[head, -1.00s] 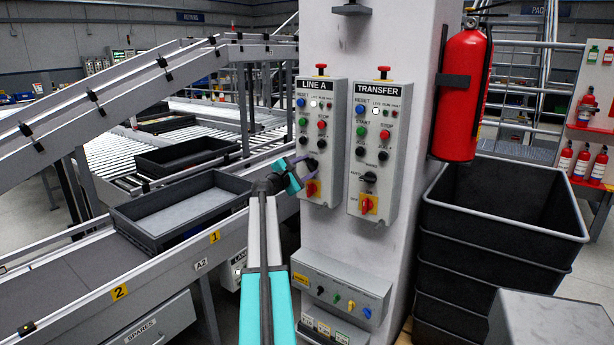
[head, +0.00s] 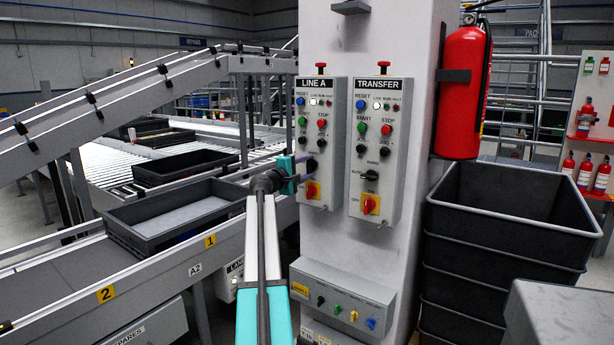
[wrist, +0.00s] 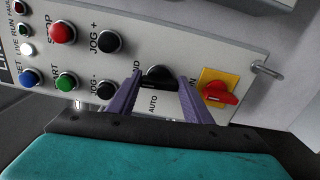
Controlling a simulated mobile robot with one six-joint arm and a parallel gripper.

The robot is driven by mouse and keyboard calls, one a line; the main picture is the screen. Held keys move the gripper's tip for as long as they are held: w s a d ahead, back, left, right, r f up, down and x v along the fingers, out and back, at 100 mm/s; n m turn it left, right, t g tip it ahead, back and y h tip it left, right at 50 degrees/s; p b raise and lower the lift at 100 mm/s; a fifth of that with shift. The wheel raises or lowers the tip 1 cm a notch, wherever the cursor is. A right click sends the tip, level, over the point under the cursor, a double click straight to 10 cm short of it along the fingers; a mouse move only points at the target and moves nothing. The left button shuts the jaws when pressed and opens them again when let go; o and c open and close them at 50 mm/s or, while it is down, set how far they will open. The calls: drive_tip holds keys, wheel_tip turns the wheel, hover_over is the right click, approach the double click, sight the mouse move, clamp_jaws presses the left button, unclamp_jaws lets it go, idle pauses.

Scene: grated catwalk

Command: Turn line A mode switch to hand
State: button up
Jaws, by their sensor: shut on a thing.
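The line A panel (head: 333,150) is a grey box on the left of the white column. Its black mode switch (wrist: 158,76) is in the middle of the wrist view, beside the jog buttons and the red-on-yellow rotary switch. My gripper (wrist: 160,80) has its purple fingers on either side of the mode switch, shut on it. Which way the knob points is not clear. In the head view my gripper (head: 304,178) hides much of the switch.
The similar TRANSFER panel (head: 376,150) is just right of line A. A red extinguisher (head: 462,95) hangs on the column, above stacked black crates (head: 505,220). A conveyor with a grey tray (head: 180,215) runs at the left. A lower box (head: 340,295) juts out below the panels.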

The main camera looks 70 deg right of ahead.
drive_tip(key=shift+m+b, duration=0.5)
drive_tip(key=shift+m, duration=0.1)
drive_tip(key=o, duration=1.1)
drive_tip(key=shift+c, duration=0.2)
drive_tip(key=shift+a, duration=0.1)
drive_tip(key=v, duration=1.3)
drive_tip(key=shift+a, duration=0.3)
drive_tip(key=shift+w, duration=0.2)
